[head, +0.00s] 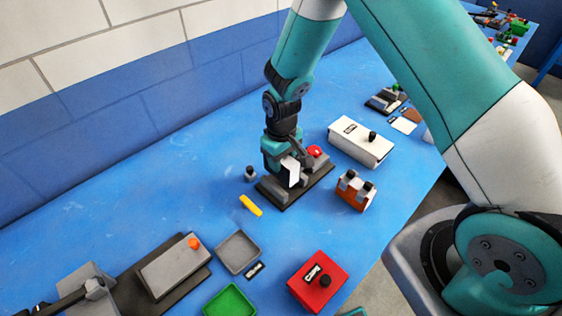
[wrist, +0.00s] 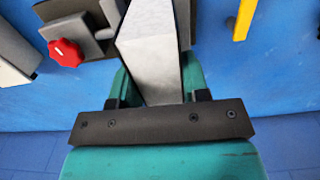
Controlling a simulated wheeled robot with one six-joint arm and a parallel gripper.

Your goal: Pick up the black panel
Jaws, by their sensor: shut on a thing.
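My gripper (head: 287,168) is low over a dark grey fixture (head: 317,186) on the blue table. It is shut on a pale grey-white panel (head: 291,173), which stands on edge between the jaws. In the wrist view the pale panel (wrist: 150,60) runs from between the fingers up to the fixture and shows a light face. I cannot make out a clearly black panel. Whether the held panel touches the fixture is hidden.
A red knob (head: 314,151) sits at the fixture's back. A white box (head: 361,142), a brown block (head: 355,191), a small dark peg (head: 250,173) and a yellow piece (head: 251,205) stand close. A red box (head: 317,282) and grey tray (head: 238,252) lie in front.

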